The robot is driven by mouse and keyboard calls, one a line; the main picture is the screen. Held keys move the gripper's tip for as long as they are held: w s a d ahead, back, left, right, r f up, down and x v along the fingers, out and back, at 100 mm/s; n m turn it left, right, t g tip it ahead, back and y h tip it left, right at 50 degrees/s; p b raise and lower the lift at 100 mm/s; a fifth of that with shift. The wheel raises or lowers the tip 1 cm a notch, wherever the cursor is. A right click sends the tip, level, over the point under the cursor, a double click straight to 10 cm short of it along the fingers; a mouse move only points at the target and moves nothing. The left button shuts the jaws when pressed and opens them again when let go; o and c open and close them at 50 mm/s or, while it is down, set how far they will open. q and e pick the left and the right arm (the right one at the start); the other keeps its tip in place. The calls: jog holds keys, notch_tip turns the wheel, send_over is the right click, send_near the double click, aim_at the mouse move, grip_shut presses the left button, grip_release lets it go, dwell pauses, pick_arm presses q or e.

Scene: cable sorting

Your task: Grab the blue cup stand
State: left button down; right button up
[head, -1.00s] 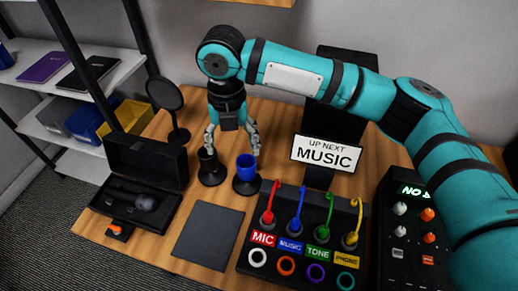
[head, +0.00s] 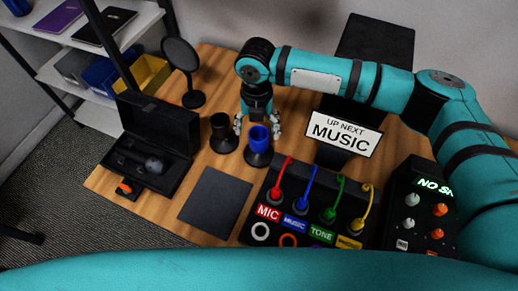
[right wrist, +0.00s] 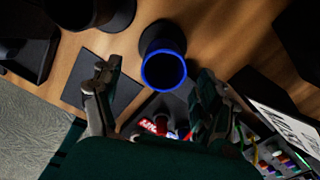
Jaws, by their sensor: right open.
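The blue cup stand (head: 258,138) is a blue cup on a round black base, upright on the wooden table. In the right wrist view its blue-rimmed cup (right wrist: 164,70) lies between the open fingers, with its dark base beyond. My right gripper (head: 258,125) is open, fingers pointing down, just behind and around the cup's top. In the right wrist view my right gripper (right wrist: 155,80) shows a gap on both sides of the cup, with no clear contact. My left gripper is not in view.
A black cup stand (head: 220,128) stands close to the left. A black pad (head: 214,202) lies in front. The cable box (head: 300,205) with coloured plugs is at right front, below the MUSIC sign (head: 341,133). An open microphone case (head: 157,123) is at left.

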aim_at(259, 139)
jog(key=f, duration=0.3)
jog(key=f+p, duration=0.1)
jog(key=f, duration=0.1)
jog(key=shift+d+f, duration=0.25)
jog(key=shift+f, duration=0.05)
jog(key=shift+w+r, duration=0.1)
grip_shut()
